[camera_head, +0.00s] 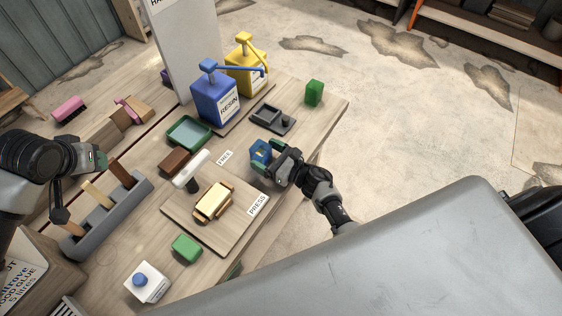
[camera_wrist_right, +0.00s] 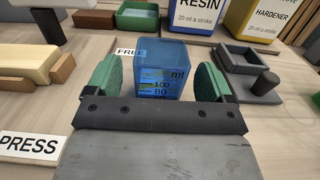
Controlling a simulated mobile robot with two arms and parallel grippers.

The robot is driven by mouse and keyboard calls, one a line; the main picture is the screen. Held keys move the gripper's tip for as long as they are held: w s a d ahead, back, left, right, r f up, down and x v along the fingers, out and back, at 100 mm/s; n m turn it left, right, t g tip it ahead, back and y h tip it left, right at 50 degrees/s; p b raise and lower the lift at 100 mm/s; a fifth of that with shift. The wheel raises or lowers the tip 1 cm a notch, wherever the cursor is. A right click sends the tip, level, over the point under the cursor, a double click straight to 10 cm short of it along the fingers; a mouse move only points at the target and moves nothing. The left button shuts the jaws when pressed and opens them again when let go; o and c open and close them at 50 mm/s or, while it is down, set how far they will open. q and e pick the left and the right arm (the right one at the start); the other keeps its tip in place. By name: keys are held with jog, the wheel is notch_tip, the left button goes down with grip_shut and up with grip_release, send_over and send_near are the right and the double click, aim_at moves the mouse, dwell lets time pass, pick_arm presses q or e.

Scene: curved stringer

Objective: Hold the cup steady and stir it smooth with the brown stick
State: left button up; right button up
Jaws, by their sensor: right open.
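The blue see-through measuring cup (camera_head: 261,150) stands upright on the bench near the right edge. In the right wrist view the cup (camera_wrist_right: 161,68) shows volume marks. My right gripper (camera_head: 278,160) is open, its green fingers (camera_wrist_right: 160,82) on either side of the cup, with gaps visible.
A blue resin pump (camera_head: 213,100) and yellow hardener pump (camera_head: 245,68) stand behind the cup. A grey scale-like tray (camera_head: 273,118) sits nearby. A press board (camera_head: 236,228) with a gold block (camera_head: 213,203) lies left of the right gripper. A green block (camera_head: 314,93) stands at the far corner.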

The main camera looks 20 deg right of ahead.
aim_at(255, 149)
jog(key=shift+x, duration=1.65)
